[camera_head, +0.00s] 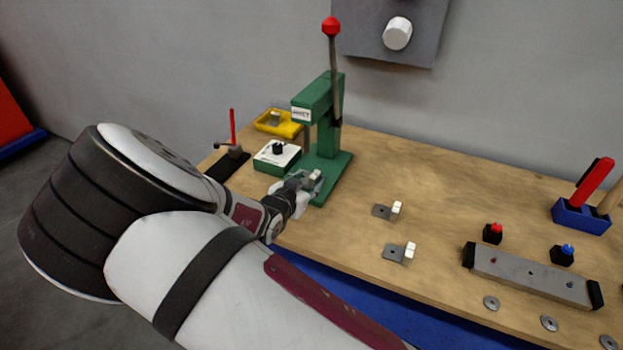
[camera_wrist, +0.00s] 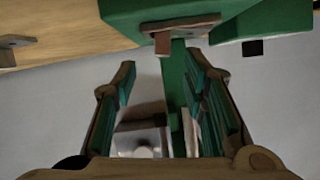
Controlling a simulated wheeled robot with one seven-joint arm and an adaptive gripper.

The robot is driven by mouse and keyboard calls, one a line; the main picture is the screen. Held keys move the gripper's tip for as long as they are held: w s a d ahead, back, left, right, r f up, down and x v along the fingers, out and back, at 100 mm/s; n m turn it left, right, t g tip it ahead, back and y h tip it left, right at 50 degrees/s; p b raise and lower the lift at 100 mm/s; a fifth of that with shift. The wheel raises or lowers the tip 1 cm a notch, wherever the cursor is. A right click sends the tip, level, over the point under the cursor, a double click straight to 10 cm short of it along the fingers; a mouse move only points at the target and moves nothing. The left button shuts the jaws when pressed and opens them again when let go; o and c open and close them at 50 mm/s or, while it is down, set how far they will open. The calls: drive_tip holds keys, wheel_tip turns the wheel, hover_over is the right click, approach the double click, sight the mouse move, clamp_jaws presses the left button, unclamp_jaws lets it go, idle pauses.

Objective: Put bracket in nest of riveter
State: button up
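The green riveter (camera_head: 323,110) stands at the table's back left, its red-knobbed lever upright. My gripper (camera_head: 306,182) is low at its front. In the wrist view, which looks upside down, the two fingers (camera_wrist: 160,62) are apart with nothing clearly between them. Just beyond the fingertips, a bracket (camera_wrist: 190,29), a grey plate with a small block, lies on the riveter's green base; its pale block also shows in the head view (camera_head: 316,176). Whether it is fully seated in the nest cannot be told. Two other brackets (camera_head: 383,212) (camera_head: 394,253) lie on the table right of the riveter.
A green-and-white box with a black knob (camera_head: 278,152) and a yellow tray (camera_head: 277,124) stand left of the riveter. A black fixture with a red handle (camera_head: 232,155) is further left. A grey bar (camera_head: 530,275) lies at right. The table's middle (camera_head: 440,180) is clear.

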sight(315, 175)
drive_tip(key=shift+x, duration=2.8)
drive_tip(key=shift+w+a+r, duration=0.1)
drive_tip(key=shift+r, duration=0.15)
clamp_jaws()
